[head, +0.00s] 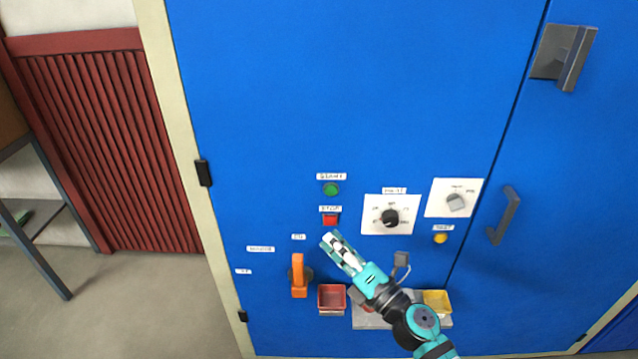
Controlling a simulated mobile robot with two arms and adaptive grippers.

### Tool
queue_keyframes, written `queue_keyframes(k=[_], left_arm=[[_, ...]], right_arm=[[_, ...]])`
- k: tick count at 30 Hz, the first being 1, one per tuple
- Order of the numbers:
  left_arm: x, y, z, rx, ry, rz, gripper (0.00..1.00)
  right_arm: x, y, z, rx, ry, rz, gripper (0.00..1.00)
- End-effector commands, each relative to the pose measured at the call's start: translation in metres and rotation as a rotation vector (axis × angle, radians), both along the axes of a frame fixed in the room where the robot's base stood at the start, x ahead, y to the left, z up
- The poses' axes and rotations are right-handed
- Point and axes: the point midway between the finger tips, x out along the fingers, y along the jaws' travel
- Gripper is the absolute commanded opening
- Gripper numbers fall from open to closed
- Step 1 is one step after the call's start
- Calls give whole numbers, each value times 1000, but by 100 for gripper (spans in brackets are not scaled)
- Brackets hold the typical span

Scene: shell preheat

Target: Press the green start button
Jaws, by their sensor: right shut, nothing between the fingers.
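The green start button (331,189) sits on the blue cabinet front, under a small white label. My left gripper is not in view.
Right of the buttons are a black knob (390,217), a grey knob (456,202) and a yellow button (440,239). An orange lever (298,276) is lower left. A red bin (332,298) and a yellow bin (437,302) are below. A door handle (504,215) juts out at right.

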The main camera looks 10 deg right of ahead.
Motion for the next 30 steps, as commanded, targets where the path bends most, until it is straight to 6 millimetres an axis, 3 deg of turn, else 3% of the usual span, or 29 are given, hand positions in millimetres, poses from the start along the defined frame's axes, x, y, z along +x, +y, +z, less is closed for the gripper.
queue_keyframes(k=[3,6,18,23,30], left_arm=[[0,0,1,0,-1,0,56],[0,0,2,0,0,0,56],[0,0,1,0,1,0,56],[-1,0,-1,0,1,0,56],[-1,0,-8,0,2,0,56]], right_arm=[[-3,4,18,-43,-50,9,0],[-5,5,23,-58,-67,12,0],[-2,5,23,-59,-68,12,0],[11,1,23,-60,-69,12,0],[44,-9,23,-59,-69,11,0]])
